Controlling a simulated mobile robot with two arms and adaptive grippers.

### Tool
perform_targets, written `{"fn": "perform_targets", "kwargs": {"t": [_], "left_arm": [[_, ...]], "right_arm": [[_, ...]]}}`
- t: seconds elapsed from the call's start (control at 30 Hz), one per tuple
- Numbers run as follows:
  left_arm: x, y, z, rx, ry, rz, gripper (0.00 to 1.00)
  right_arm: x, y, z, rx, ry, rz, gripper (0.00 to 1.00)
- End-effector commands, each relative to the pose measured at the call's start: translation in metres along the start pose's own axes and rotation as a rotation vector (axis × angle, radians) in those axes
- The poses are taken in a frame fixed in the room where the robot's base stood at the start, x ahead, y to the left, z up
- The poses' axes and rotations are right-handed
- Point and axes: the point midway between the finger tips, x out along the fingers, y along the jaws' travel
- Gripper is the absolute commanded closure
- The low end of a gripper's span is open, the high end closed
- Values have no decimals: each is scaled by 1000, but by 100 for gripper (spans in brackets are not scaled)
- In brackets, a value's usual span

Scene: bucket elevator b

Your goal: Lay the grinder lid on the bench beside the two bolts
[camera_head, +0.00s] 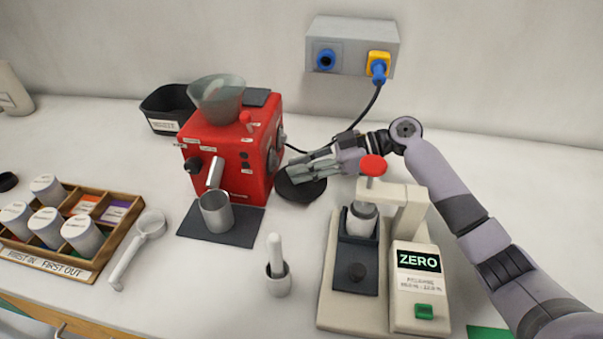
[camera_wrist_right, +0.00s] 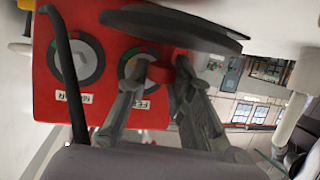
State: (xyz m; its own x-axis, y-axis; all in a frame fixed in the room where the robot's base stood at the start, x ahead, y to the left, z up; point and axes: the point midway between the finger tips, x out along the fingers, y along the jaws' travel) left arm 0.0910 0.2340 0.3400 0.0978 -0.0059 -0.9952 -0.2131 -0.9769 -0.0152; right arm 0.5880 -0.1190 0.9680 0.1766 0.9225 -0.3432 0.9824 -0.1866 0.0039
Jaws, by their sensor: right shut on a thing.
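The grinder (camera_head: 232,150) is a red machine with a clear hopper on top, and its red side with two round dials fills the left of the right wrist view (camera_wrist_right: 95,112). The grinder lid (camera_head: 304,190) is a dark round disc just right of the grinder. My right gripper (camera_head: 292,170) is above the lid, shut on its red knob, which shows between the fingertips in the wrist view; the disc (camera_wrist_right: 175,22) also shows there. I cannot tell whether the lid touches the bench. I cannot make out the two bolts. My left gripper is out of view.
A metal cup (camera_head: 216,212) stands on a dark mat before the grinder. A scale with a red-topped press (camera_head: 372,168) stands below my right arm. A small pot with a white handle (camera_head: 277,280) stands left of it. A cable hangs from the wall socket box (camera_head: 350,45).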

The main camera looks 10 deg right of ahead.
Motion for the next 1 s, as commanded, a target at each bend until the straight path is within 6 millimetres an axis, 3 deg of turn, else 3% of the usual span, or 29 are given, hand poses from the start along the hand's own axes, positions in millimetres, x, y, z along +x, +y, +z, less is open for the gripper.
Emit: {"fn": "perform_targets", "kwargs": {"t": [0.3,0.5,0.53,0.83,1.0], "left_arm": [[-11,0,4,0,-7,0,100],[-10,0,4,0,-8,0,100],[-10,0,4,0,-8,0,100],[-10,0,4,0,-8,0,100],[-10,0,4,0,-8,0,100]], "right_arm": [[13,0,30,3,0,-1,100],[13,0,33,1,0,0,100],[13,0,34,1,-1,-1,78],[13,0,33,1,-1,0,59],[13,0,33,1,-1,0,59]]}}
